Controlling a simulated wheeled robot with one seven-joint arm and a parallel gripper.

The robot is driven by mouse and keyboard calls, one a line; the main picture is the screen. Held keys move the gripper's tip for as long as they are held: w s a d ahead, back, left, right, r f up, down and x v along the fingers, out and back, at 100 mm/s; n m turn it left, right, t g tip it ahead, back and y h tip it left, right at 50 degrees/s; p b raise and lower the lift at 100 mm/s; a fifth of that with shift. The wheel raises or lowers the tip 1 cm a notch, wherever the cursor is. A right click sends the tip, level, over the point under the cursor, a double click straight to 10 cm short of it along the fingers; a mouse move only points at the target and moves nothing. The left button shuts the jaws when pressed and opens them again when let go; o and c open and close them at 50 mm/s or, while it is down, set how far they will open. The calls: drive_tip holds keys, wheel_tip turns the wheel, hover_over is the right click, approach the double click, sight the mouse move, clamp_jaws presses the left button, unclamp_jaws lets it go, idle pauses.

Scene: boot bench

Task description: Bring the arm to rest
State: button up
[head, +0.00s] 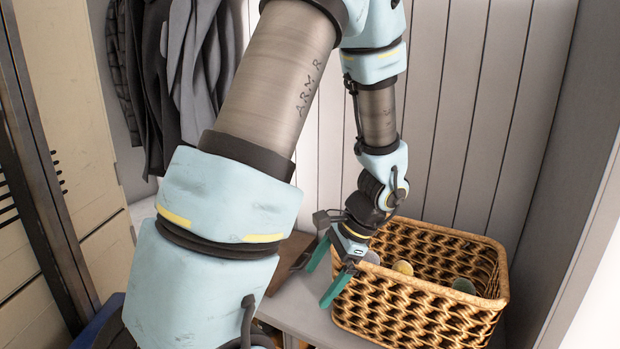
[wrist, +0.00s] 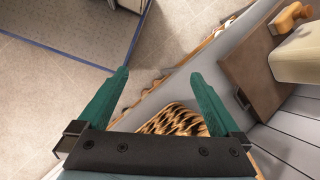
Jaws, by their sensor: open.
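My arm reaches across the head view, and my gripper (head: 333,280) hangs at the left rim of a wicker basket (head: 420,310). Its two green fingers are spread apart, with nothing between them. In the wrist view my gripper (wrist: 160,95) is open and empty, with part of the basket (wrist: 175,122) just below and between the fingers. Whether the gripper touches the basket rim, I cannot tell.
Dark clothes (head: 165,80) hang at the back left, beside beige lockers (head: 60,100). A brown board (wrist: 250,75) lies on the bench.

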drive_tip(key=a+n+t+h+b, duration=0.1)
drive_tip(key=a+n+h+b, duration=0.4)
drive_tip(key=a+n, duration=0.6)
wheel_tip(320, 180, up, 20)
drive_tip(key=d+n+p, duration=0.2)
drive_tip(key=p, duration=1.8)
drive_tip(key=shift+s+r+h, duration=0.15)
drive_tip(key=shift+s+h, duration=0.15)
drive_tip(key=shift+s, duration=0.15)
